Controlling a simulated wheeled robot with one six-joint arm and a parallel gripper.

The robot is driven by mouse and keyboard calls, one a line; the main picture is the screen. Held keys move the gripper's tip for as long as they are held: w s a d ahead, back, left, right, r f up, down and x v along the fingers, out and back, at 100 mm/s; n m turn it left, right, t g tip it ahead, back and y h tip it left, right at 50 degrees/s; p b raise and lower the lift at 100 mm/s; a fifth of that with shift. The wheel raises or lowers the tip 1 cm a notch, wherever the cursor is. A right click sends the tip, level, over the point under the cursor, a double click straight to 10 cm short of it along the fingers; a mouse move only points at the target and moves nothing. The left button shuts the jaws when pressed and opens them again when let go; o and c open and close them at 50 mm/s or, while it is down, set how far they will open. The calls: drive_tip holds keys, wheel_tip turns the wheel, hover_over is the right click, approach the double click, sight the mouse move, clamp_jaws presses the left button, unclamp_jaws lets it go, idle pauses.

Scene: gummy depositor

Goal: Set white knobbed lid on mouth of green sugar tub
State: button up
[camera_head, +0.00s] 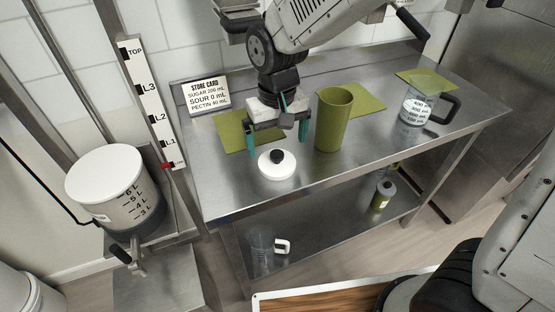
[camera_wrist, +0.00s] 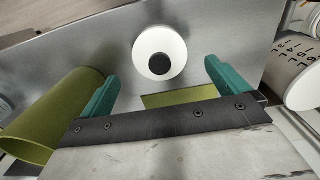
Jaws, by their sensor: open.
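The white lid (camera_head: 277,167) lies on the steel table near its front edge, its black knob facing up. In the wrist view the lid (camera_wrist: 148,42) shows beyond and between the fingertips. The green sugar tub (camera_head: 332,121) stands upright on the table to the right of the lid, its mouth open with no lid on it. The tub also shows at the left of the wrist view (camera_wrist: 48,122). My gripper (camera_head: 278,142) is open and empty, its teal fingers pointing down just above and behind the lid. The gap between the fingers (camera_wrist: 162,80) holds nothing.
Green mats (camera_head: 238,143) lie on the table. A clear measuring jug (camera_head: 414,112) stands at the right, and a store card (camera_head: 206,95) at the back left. A lower shelf holds another jug (camera_head: 262,250) and a bottle (camera_head: 382,196). A white-lidded graduated vessel (camera_head: 105,172) stands left.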

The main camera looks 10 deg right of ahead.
sight(277, 153)
drive_tip(key=f, duration=0.6)
drive_tip(key=shift+w, duration=0.3)
drive_tip(key=shift+r, duration=0.1)
drive_tip(key=c, duration=0.9)
